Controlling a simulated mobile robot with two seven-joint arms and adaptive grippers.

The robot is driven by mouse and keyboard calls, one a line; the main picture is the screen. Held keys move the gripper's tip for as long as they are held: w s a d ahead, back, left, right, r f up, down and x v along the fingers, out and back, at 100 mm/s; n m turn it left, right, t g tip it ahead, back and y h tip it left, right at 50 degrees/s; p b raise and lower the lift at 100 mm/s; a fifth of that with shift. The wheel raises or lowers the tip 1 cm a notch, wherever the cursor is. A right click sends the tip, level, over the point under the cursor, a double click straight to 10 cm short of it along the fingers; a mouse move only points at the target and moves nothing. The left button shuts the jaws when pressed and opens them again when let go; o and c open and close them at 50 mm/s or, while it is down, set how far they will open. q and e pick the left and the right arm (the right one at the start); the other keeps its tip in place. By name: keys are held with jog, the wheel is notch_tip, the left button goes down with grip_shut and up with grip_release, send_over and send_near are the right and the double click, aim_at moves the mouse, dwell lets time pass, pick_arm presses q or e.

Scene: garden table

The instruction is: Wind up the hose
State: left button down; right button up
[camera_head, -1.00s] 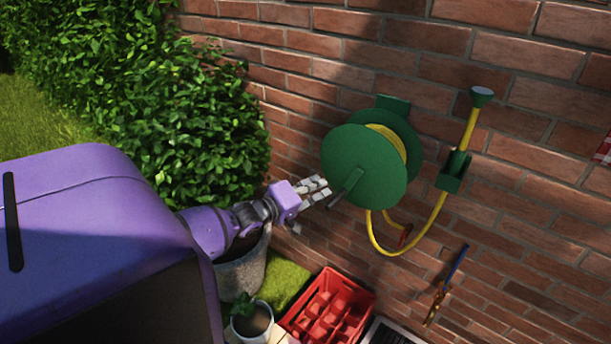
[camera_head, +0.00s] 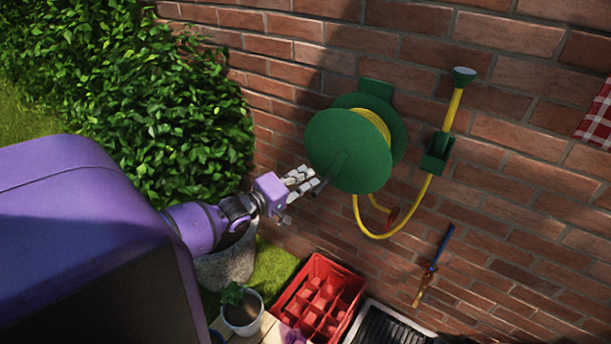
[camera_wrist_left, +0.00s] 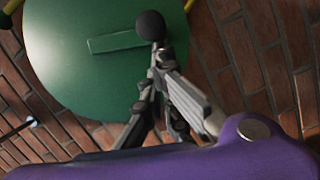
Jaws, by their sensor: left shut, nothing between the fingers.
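The green hose reel (camera_head: 347,150) is fixed to the brick wall, with yellow hose (camera_head: 372,122) wound on its drum. A loop of hose hangs below and rises to a green holder (camera_head: 437,155) with a green-ended nozzle (camera_head: 464,75). The reel's crank (camera_head: 339,163) points down and left; its bar (camera_wrist_left: 118,42) and dark round knob (camera_wrist_left: 150,25) show in the left wrist view. My left gripper (camera_head: 308,180) is shut and empty at the knob; its fingertips (camera_wrist_left: 156,55) appear close to or touching it. My right gripper is not in view.
A red crate (camera_head: 318,300), a dark tray (camera_head: 390,328) and a potted plant (camera_head: 242,310) stand below. A grey planter (camera_head: 228,265) and a hedge (camera_head: 130,100) are at the left. A blue-handled tool (camera_head: 435,265) and a checked cloth (camera_head: 598,117) are at the right.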

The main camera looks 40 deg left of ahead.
aim_at(318, 191)
pick_arm(q)
jog(key=shift+d+f, duration=0.15)
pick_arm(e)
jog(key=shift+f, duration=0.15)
pick_arm(q)
jog(key=d+f+n+b, duration=0.1)
jog(key=d+n+b, duration=0.1)
jog(key=d+f+n+t+b, duration=0.1)
jog(key=d+f+n, duration=0.1)
jog(key=n, duration=0.1)
jog(key=shift+w+f+b, duration=0.15)
jog(key=shift+w+b, duration=0.05)
jog(key=shift+b, duration=0.15)
jog(key=d+r+n+t+y+b, duration=0.1)
jog(key=d+r+n+y, duration=0.1)
jog(key=d+n, duration=0.4)
jog(key=w+d+r+n+t+y+b, duration=0.1)
jog(key=d+n, duration=0.5)
jog(key=n, duration=0.6)
jog(key=shift+w+r+n+t+y+b, duration=0.3)
jog(key=shift+r+n+y+b, duration=0.1)
jog(key=shift+r+y+b, duration=0.3)
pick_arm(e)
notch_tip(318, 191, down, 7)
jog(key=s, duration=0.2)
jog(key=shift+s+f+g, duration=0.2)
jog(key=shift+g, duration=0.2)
